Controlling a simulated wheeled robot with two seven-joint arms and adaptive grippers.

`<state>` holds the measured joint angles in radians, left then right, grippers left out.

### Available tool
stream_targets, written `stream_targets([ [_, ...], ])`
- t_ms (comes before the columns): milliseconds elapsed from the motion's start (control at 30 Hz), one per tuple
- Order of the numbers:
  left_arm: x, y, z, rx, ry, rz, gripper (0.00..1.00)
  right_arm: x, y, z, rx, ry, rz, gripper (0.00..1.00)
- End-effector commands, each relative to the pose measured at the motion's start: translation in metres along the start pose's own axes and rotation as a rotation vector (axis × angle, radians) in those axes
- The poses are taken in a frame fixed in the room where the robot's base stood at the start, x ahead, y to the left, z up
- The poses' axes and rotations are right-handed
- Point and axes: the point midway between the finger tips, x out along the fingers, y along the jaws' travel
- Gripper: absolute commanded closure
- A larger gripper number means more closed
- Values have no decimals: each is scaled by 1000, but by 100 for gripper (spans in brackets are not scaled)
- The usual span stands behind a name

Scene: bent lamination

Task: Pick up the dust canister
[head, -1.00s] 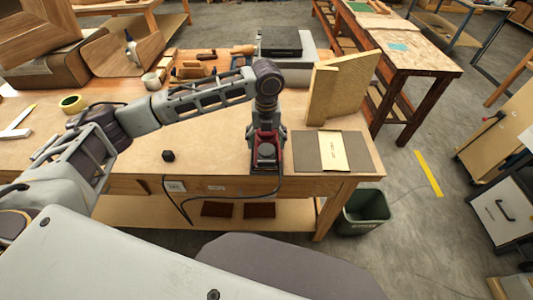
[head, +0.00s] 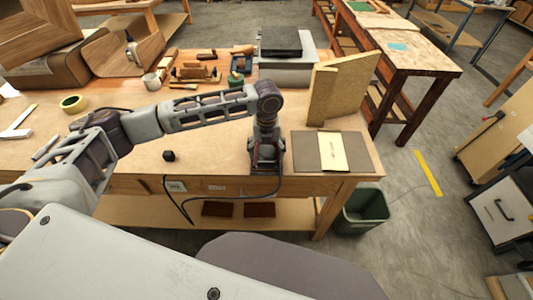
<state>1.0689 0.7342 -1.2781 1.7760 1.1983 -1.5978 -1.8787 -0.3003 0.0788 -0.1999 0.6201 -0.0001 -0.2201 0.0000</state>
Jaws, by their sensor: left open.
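My left gripper (head: 266,158) points down over a red and dark corded power tool (head: 264,170) at the front edge of the workbench. The gripper is open, with its dark fingers in front of or around the tool's upper part. I cannot tell whether they touch it. Only small bits of red show between the dark parts. A dust canister cannot be made out clearly; if it is on this tool, my gripper hides it. My right gripper is not in view.
A cable hangs below the front edge. A green bin (head: 362,212) stands on the floor.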

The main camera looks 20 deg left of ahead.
Motion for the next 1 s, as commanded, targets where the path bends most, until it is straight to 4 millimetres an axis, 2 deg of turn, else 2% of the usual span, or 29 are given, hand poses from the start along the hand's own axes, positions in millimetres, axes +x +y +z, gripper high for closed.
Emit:
stream_targets([
  [433,0,0,0,0,0,-1,21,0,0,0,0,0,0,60],
  [867,0,0,0,0,0,-1,75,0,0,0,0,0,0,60],
  [1000,0,0,0,0,0,-1,77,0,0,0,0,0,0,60],
])
